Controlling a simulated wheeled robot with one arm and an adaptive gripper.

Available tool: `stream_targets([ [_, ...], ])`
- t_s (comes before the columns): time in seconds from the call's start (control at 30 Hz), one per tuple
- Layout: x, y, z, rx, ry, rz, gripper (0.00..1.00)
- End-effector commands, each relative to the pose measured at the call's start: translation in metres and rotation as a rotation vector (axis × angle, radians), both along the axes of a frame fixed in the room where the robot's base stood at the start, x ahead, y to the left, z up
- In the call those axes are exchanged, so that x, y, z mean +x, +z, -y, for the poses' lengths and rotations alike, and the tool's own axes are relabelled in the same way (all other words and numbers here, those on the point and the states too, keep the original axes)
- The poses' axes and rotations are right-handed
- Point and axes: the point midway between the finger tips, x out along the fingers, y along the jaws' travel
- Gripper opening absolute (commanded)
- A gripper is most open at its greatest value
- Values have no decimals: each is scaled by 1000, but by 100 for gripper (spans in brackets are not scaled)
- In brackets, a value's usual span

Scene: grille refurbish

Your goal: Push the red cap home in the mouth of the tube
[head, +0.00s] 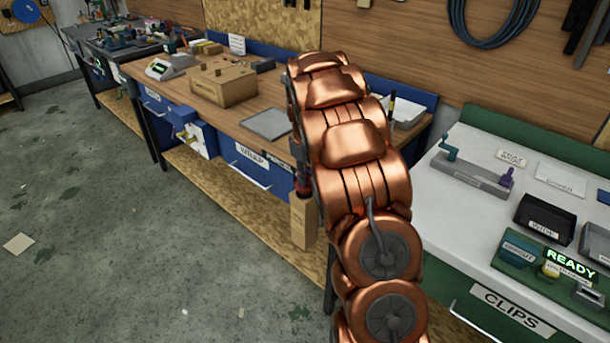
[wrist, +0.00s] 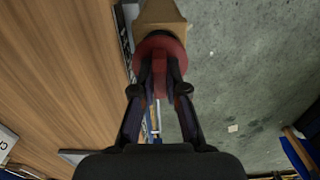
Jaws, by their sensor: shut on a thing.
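The red cap (wrist: 152,46) is a round disc between my fingertips in the wrist view. My gripper (wrist: 160,62) is shut on it. The tan tube (wrist: 163,14) lies just beyond the cap at the top of that view. The cap covers its mouth, so I cannot tell how far in the cap sits. In the head view the tube (head: 303,222) hangs upright at the front of the wooden bench, below my gripper (head: 303,183). My copper arm hides the tube's right side and most of the gripper there.
The wooden bench (head: 222,118) holds a cardboard box (head: 222,84), a grey plate (head: 267,124) and a small scale (head: 165,69). A white-topped bench (head: 478,200) with trays and a READY display (head: 571,262) stands at right. The floor (head: 90,200) at left is mostly clear.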

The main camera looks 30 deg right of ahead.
Motion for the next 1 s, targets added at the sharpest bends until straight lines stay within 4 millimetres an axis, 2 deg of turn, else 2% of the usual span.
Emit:
stream_targets([
  [1.0, 0, -20, 0, 0, 0, 1, 0],
])
